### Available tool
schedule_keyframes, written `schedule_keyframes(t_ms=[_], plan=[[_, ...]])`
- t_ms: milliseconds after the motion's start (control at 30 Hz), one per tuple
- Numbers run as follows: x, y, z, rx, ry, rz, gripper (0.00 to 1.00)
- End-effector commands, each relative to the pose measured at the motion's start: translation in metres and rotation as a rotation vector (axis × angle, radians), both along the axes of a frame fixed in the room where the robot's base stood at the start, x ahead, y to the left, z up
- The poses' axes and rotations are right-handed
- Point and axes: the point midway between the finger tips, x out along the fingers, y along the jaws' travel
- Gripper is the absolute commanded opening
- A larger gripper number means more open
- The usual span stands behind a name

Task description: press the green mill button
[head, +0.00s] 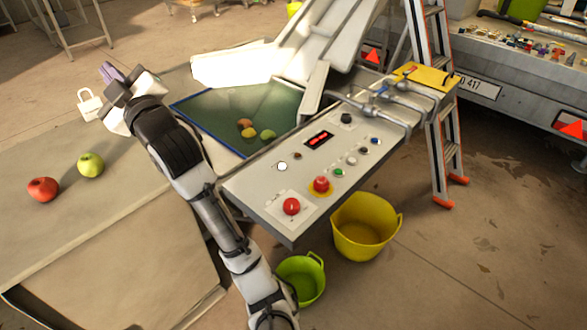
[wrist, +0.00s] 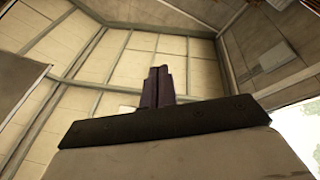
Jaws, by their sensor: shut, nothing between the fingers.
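A control panel (head: 260,195) slopes in the middle of the head view. A small green button (head: 339,172) sits on it, right of and above a red mushroom button on a yellow ring (head: 321,185). Another red button (head: 291,206) is on a white plate nearer the front. My gripper (head: 108,72) is at the upper left of the head view, far from the panel. In the wrist view its fingers (wrist: 158,87) are together and empty, against walls and ceiling. Any label on the green button is too small to read.
Fruit lies in a green-floored tray (head: 215,118) behind the panel. A yellow bucket (head: 366,226) and a green bucket (head: 301,280) stand on the floor in front. A ladder (head: 434,100) stands at the right. A red apple (head: 43,190) and a green apple (head: 90,165) lie at the left.

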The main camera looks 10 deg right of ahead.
Motion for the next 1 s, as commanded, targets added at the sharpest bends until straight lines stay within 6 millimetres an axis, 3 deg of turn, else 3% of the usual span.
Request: schedule_keyframes(t_ms=[33, 200, 500, 733, 900, 1000], plan=[[0.018, -0.020, -0.009, -0.041, 0.035, -0.043, 0.00], [0.062, -0.083, -0.046, -0.177, 0.165, -0.150, 0.00], [0.102, -0.212, -0.110, -0.390, 0.412, -0.279, 0.00], [0.096, -0.317, -0.156, -0.523, 0.611, -0.317, 0.00], [0.073, -0.389, -0.184, -0.595, 0.750, -0.308, 0.00], [0.057, -0.421, -0.196, -0.625, 0.814, -0.294, 0.00]])
